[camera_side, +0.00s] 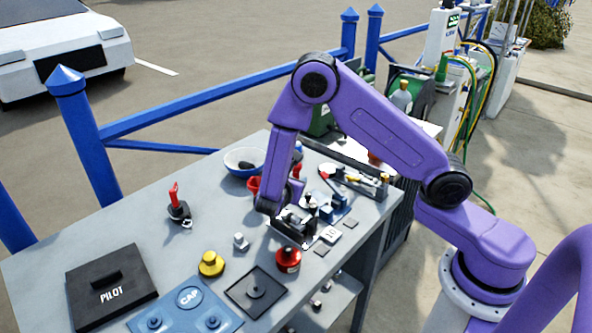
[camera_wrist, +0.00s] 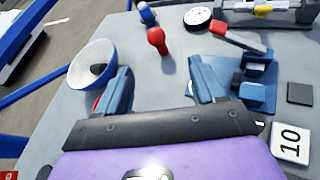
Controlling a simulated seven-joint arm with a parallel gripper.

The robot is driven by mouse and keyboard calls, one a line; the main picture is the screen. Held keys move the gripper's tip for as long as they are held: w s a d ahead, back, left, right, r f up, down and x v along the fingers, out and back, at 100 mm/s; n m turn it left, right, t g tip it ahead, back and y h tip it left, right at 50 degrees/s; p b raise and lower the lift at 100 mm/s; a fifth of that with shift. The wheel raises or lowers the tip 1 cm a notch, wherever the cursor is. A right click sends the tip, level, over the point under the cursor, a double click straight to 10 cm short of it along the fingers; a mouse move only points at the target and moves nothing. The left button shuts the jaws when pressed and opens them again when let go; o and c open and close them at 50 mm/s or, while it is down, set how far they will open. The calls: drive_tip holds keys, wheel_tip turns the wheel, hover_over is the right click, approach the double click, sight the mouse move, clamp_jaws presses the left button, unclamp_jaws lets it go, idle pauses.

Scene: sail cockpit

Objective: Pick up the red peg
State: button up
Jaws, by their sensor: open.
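The red peg (camera_wrist: 157,40) stands in the wrist view ahead of my gripper, a little left of the middle. It has a rounded head. In the side view a small red piece (camera_side: 298,169), which looks like this peg, shows just behind my wrist. My gripper (camera_wrist: 163,84) is open, with its two blue-grey fingers wide apart and only bare table between them. The red peg is beyond the fingertips and untouched. In the side view my gripper (camera_side: 298,216) is low over the table, its fingers partly hidden.
A blue peg (camera_wrist: 147,13) stands behind the red peg. A white-and-blue bowl (camera_wrist: 94,66) is at left, a blue fixture (camera_wrist: 258,85) at right, and a red-handled piece (camera_wrist: 238,38) ahead right. A red knob (camera_side: 288,260) and yellow knob (camera_side: 211,264) stand nearer the side camera.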

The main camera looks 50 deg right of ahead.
sight(298, 168)
drive_tip(key=x, duration=1.1)
drive_tip(key=shift+w+x, duration=0.15)
drive_tip(key=shift+x, duration=1.45)
drive_tip(key=shift+w+x, duration=0.15)
drive_tip(key=shift+x, duration=1.45)
drive_tip(key=shift+a+r, duration=0.1)
drive_tip(key=shift+a, duration=0.05)
drive_tip(key=shift+c, duration=0.4)
drive_tip(key=c, duration=1)
